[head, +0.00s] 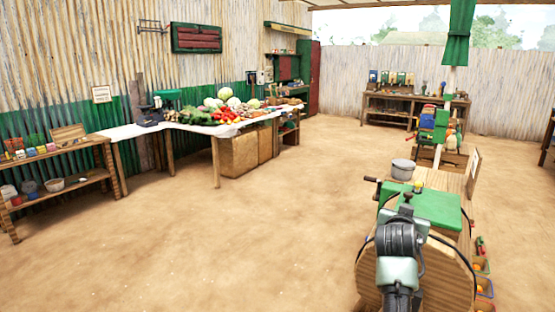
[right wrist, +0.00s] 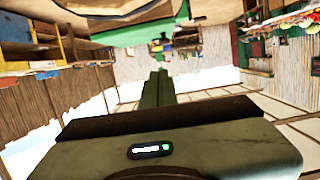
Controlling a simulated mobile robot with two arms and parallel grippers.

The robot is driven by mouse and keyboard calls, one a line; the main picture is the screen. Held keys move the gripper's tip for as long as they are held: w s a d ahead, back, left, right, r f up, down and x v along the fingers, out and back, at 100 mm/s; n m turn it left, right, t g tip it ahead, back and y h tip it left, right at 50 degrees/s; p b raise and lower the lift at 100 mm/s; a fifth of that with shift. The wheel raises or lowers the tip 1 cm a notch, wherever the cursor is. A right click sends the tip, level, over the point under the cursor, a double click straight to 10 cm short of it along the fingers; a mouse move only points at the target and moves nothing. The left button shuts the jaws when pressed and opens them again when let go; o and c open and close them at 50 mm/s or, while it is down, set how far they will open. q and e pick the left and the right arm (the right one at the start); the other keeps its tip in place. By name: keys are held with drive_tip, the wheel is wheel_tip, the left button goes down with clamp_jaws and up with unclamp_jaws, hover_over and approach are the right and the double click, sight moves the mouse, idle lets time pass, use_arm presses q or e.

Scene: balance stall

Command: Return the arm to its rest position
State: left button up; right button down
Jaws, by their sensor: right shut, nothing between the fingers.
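My right arm (head: 398,268) rises from the bottom edge of the head view, right of centre, in front of a wooden stand with a green top (head: 440,210). Its gripper fingers cannot be made out in the head view. In the right wrist view, which is upside down, the grey-green housing of my right gripper fills the bottom. The closed fingers (right wrist: 157,82) show beyond its dark edge with nothing held between them. My left arm and gripper are not in view.
A grey bucket (head: 403,169) stands just beyond the green top. A vegetable table with a white cloth (head: 130,131) lines the left wall, beside a low wooden shelf (head: 85,180). A workbench (head: 388,110) stands at the back. The sandy floor (head: 230,240) between is clear.

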drive_tip(key=s+a+f+n+g+y, duration=0.1)
drive_tip(key=s+f+n+g+y, duration=0.1)
drive_tip(key=s+f, duration=0.8)
drive_tip(key=s+a+f+n+g+y, duration=0.1)
drive_tip(key=s+f+g, duration=0.1)
drive_tip(key=s+f, duration=0.8)
drive_tip(key=s+a+f+n+g+y, duration=0.2)
drive_tip(key=s+a+f, duration=0.15)
drive_tip(key=s, duration=0.45)
drive_tip(key=s+a+f+n+g+y, duration=0.1)
drive_tip(key=s+a+f+g, duration=0.2)
drive_tip(key=s, duration=0.6)
drive_tip(key=s+a+f+n+y, duration=0.2)
drive_tip(key=s+a+f, duration=0.2)
drive_tip(key=s, duration=0.4)
wheel_tip(320, 180, down, 27)
drive_tip(key=s+g, duration=0.2)
drive_tip(key=s, duration=0.1)
drive_tip(key=s+d+f+g, duration=0.1)
drive_tip(key=s+d+f, duration=0.2)
drive_tip(key=s+f, duration=1.2)
drive_tip(key=shift+s+f+n, duration=0.2)
drive_tip(key=shift+s+n, duration=0.2)
drive_tip(key=shift+s, duration=0.3)
